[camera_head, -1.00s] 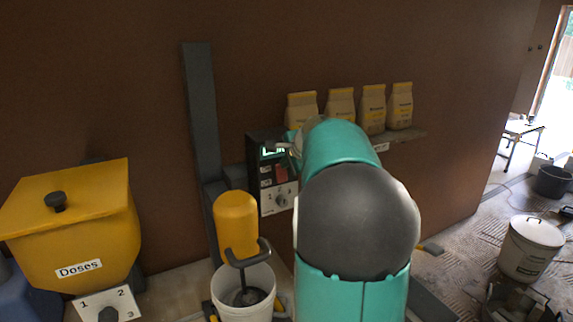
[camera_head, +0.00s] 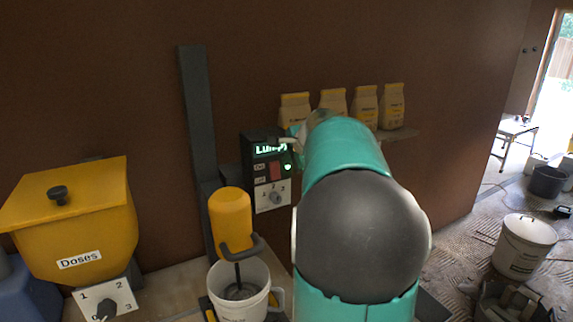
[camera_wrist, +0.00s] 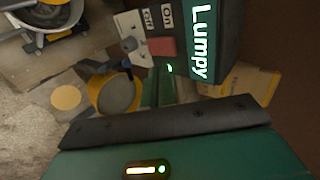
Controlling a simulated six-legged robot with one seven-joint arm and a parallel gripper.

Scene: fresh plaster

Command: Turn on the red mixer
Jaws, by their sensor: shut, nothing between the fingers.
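The mixer (camera_head: 231,218) has a yellow motor and a dark hooked guard above a white bucket (camera_head: 241,295). I see no red mixer body. Its dark control box (camera_head: 251,150) on the wall has a lit display reading "Lumpy", On and Off labels, a dial (camera_head: 275,196) and a red switch (camera_head: 275,171) level with the On label. A green light shows beside the switch. The red switch also shows in the wrist view (camera_wrist: 161,47). My gripper (camera_head: 291,142) is shut and empty by the box's upper right side; the wrist view shows its teal fingers (camera_wrist: 165,88) near the switch.
A yellow "Doses" hopper (camera_head: 75,215) with a numbered dial (camera_head: 104,309) stands at the left. Several bags (camera_head: 364,106) stand on a wall shelf right of the box, behind my arm. A lidded white bucket (camera_head: 524,247) stands on the floor at right.

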